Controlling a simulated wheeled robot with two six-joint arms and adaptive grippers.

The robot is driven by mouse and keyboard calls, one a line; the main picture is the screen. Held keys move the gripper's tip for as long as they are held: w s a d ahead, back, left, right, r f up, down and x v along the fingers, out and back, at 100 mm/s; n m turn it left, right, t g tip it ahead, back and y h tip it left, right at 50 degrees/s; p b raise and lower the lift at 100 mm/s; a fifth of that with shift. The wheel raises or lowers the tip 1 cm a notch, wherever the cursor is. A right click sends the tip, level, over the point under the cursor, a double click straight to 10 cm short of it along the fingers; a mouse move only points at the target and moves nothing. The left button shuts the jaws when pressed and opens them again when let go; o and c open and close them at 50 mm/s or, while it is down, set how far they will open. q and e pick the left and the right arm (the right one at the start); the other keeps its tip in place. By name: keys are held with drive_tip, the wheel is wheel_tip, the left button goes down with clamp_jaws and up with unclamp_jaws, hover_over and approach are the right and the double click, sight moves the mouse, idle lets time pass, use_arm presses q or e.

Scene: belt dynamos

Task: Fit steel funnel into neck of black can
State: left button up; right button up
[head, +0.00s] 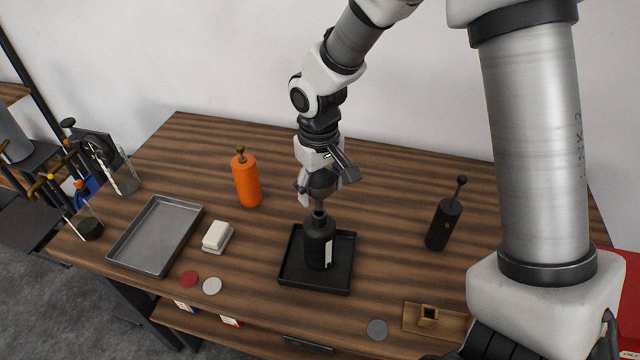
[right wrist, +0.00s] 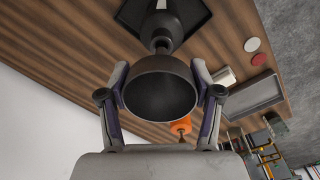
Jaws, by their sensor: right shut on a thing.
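The black can (head: 318,246) stands upright in a square black tray (head: 288,284) on the table, a pale label on its side. The can (right wrist: 146,18) also shows at the top of the right wrist view. My right gripper (head: 318,190) is directly above the can, shut on the steel funnel (head: 320,182). In the right wrist view the funnel (right wrist: 160,90) shows its wide dark mouth between the two fingers. Its spout points down at the can's neck (head: 319,216). I cannot tell whether the tip is inside the neck or just above it. My left gripper is not in view.
An orange bottle (head: 246,182) stands behind left; a black knobbed bottle (head: 443,225) stands right. A grey metal tray (head: 117,256), a white block (head: 217,236) and small discs (head: 190,279) lie left. A wooden block (head: 428,316) lies at the front right.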

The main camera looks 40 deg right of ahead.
sight(320, 201)
drive_tip(key=shift+f+b, duration=1.2)
drive_tip(key=shift+f, duration=0.85)
drive_tip(key=o, duration=1.2)
drive_tip(key=shift+o, duration=0.2)
drive_tip(key=shift+r, duration=0.1)
wheel_tip(320, 201, up, 12)
drive_tip(key=shift+a+f, duration=0.1)
drive_tip(key=shift+a, duration=0.05)
